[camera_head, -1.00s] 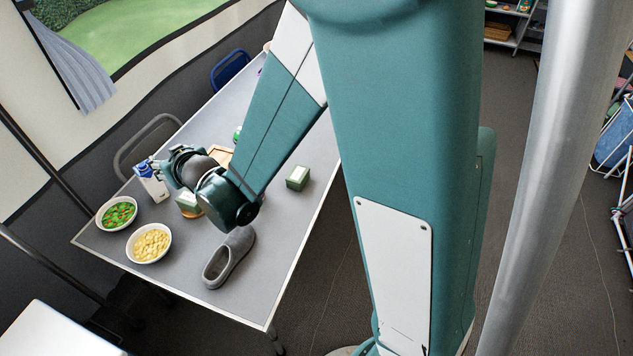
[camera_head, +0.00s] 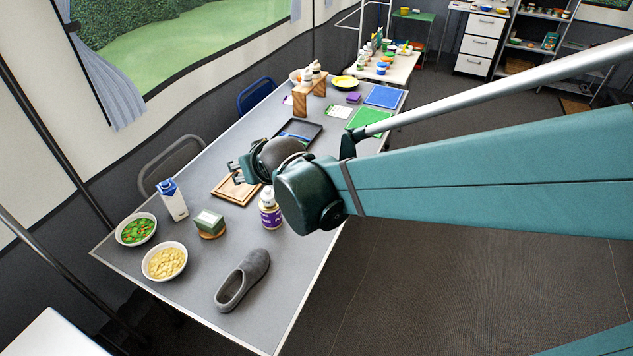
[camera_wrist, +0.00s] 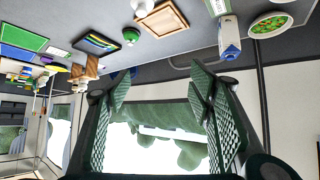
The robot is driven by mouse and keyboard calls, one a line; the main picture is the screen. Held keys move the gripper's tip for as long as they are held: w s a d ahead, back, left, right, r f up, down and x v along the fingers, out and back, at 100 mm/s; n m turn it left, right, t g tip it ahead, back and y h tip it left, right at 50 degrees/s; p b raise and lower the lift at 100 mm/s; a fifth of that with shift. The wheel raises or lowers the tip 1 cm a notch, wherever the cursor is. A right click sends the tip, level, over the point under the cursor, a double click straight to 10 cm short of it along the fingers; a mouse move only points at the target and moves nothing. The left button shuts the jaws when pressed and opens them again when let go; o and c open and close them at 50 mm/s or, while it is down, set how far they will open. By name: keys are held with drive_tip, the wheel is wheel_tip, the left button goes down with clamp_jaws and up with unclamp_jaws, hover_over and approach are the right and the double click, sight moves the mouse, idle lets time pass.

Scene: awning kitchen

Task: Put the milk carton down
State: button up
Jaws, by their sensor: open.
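The milk carton (camera_head: 173,200), white with a blue top, stands upright on the grey table (camera_head: 205,292) near its far left edge, just behind the bowl of green and orange vegetables. It also shows in the wrist view (camera_wrist: 229,38), where the picture is upside down. My gripper (camera_head: 237,171) is over the table to the right of the carton, above the wooden board, and apart from the carton. In the wrist view its two fingers (camera_wrist: 158,100) are spread wide with nothing between them.
Near the carton are the vegetable bowl (camera_head: 136,229), a bowl of yellow food (camera_head: 164,262), a green box (camera_head: 209,221) on a round wooden piece, a purple-labelled bottle (camera_head: 269,212) and a grey slipper (camera_head: 243,279). A wooden board (camera_head: 228,194) lies beneath my gripper.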

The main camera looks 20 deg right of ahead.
drive_tip(key=s+d+g, duration=0.1)
drive_tip(key=s+d, duration=0.3)
drive_tip(key=s, duration=0.4)
drive_tip(key=s+d+m+g+h, duration=0.1)
drive_tip(key=s+d, duration=0.4)
drive_tip(key=s, duration=0.3)
drive_tip(key=s+d+r+m+g, duration=0.1)
drive_tip(key=s+d, duration=0.3)
drive_tip(key=s, duration=0.4)
drive_tip(key=shift+d, duration=0.25)
drive_tip(key=shift+r, duration=0.1)
